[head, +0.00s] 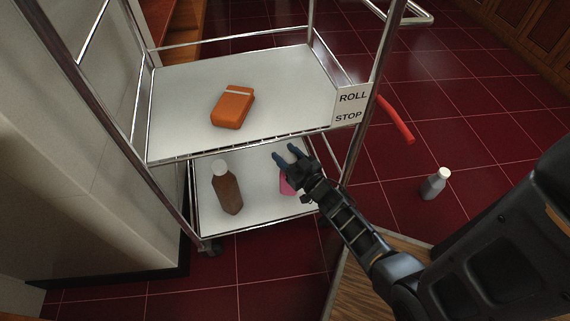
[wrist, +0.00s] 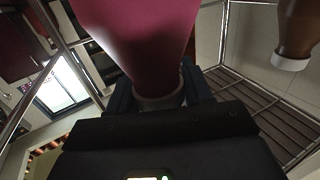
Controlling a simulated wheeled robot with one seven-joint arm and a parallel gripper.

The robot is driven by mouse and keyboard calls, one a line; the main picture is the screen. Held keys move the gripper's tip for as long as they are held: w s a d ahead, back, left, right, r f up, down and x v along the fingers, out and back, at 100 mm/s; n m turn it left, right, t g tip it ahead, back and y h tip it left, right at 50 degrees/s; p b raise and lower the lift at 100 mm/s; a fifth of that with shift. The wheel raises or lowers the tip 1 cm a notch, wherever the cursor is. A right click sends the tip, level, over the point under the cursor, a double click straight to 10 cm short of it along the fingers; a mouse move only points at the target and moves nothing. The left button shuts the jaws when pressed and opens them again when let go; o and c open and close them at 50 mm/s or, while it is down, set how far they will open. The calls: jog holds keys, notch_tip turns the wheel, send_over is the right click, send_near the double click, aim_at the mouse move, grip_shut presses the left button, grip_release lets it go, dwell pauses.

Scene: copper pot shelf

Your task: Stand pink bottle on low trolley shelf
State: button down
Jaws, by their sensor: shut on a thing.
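The pink bottle (head: 286,187) is at the low trolley shelf's right side in the head view, mostly hidden behind my gripper (head: 291,156). In the wrist view the bottle (wrist: 140,35) fills the top middle, its pale cap end between the fingers of my gripper (wrist: 158,98). My gripper is shut on that end. The low trolley shelf (head: 250,213) is white, beneath the upper shelf. I cannot tell whether the bottle's base touches it.
A brown bottle with a white cap (head: 228,190) stands on the low shelf, left of the pink one. An orange box (head: 232,106) lies on the upper shelf (head: 185,90). A grey bottle (head: 434,184) stands on the red floor. Metal posts frame the trolley.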

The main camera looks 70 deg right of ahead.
jog(key=shift+f+b, duration=0.65)
jog(key=shift+f, duration=0.85)
jog(key=shift+f, duration=0.2)
jog(key=shift+c, duration=2.4)
grip_release()
jog(key=shift+r, duration=0.2)
